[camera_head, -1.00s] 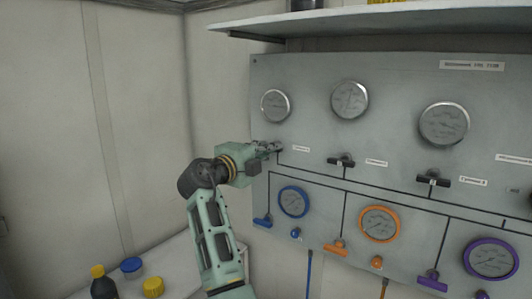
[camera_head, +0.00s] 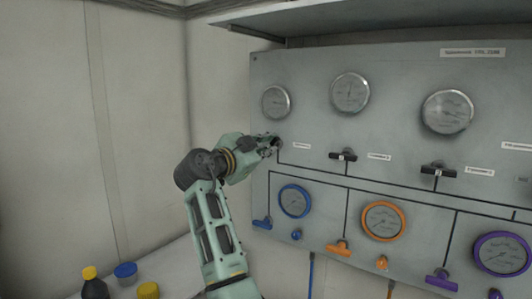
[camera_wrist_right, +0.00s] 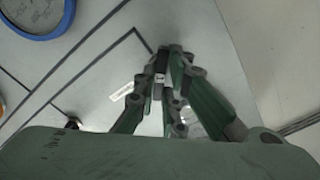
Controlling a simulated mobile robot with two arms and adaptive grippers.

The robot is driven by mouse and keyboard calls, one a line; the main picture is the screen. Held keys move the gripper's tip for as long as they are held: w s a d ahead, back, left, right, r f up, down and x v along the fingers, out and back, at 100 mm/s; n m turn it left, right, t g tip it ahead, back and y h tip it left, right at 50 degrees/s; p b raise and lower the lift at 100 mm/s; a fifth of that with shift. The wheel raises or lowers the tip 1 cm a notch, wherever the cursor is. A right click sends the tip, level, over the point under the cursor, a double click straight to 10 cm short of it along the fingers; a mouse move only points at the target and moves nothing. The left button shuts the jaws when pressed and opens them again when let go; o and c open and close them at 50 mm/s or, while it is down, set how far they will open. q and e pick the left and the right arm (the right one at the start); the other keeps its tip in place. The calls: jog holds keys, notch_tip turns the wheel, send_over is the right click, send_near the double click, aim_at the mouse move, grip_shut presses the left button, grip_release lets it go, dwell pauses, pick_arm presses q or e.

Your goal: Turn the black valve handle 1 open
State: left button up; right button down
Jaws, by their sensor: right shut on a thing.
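My right gripper (camera_head: 272,143) is at the left end of the grey panel (camera_head: 310,135), below the leftmost white-faced gauge (camera_head: 276,102). Its fingers are shut on black valve handle 1, which they almost wholly hide. The right wrist view shows the fingers (camera_wrist_right: 160,76) closed together against the panel where a black line ends. Two like black handles show on the same row, a middle one (camera_head: 343,155) and a right one (camera_head: 438,171), both lying about level. My left gripper is not in view.
Below are a blue-ringed gauge (camera_head: 295,201), an orange-ringed gauge (camera_head: 384,221) and a purple-ringed gauge (camera_head: 503,254), with coloured handles. A shelf (camera_head: 380,22) juts out above the panel. Bottles and jars with yellow and blue caps (camera_head: 126,269) stand at lower left.

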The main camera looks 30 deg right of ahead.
jog(key=n, duration=0.6)
jog(key=shift+f, duration=0.15)
jog(key=shift+n, duration=0.3)
jog(key=c, duration=1.8)
grip_release()
jog(key=shift+c, duration=0.2)
jog(key=shift+a, duration=0.1)
jog(key=v, duration=1.2)
jog(key=shift+w, duration=0.1)
